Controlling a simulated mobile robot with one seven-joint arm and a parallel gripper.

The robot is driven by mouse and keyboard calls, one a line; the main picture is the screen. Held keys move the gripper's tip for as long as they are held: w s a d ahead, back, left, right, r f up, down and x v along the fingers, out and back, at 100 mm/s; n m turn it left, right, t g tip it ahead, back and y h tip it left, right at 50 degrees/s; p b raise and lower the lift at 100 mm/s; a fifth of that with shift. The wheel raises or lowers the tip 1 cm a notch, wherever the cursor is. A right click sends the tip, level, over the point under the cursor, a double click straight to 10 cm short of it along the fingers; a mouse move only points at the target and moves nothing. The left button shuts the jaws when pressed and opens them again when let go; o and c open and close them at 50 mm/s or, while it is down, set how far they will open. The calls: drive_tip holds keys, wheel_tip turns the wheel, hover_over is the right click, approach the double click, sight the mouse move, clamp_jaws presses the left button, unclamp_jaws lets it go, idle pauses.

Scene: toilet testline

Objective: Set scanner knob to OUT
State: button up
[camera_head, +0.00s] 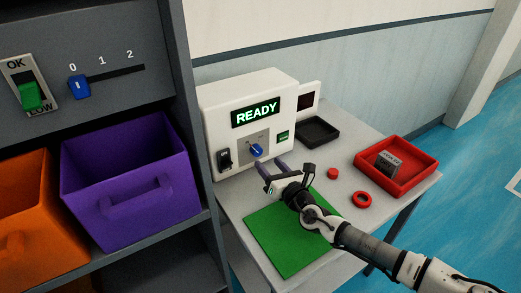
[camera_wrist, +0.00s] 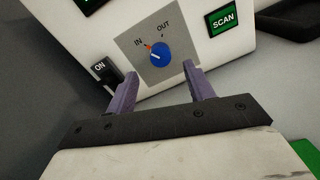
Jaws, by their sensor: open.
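The scanner (camera_head: 232,105) is a white box on the table with a lit "READY" display (camera_head: 256,112). Its blue knob (camera_head: 257,150) sits on a grey plate on the front. In the wrist view the knob (camera_wrist: 160,54) has a white line aimed up and left, at the IN label (camera_wrist: 138,41); the OUT label (camera_wrist: 163,26) is up and right of it. My gripper (camera_wrist: 157,80) is open and empty in front of the scanner, its two purple fingers (camera_head: 273,169) pointing at the panel. The knob appears just beyond the fingertips, roughly between them, apparently untouched.
A black ON switch (camera_wrist: 107,72) is left of the knob, a green SCAN button (camera_wrist: 222,20) right. The table holds a green mat (camera_head: 275,235), black tray (camera_head: 318,131), red tray (camera_head: 408,181) with a grey box, and red round pieces (camera_head: 362,199). A shelf (camera_head: 190,120) stands left.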

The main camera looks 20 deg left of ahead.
sight(259, 152)
drive_tip(key=p+x, duration=0.1)
drive_tip(key=x, duration=0.5)
drive_tip(key=c, duration=1)
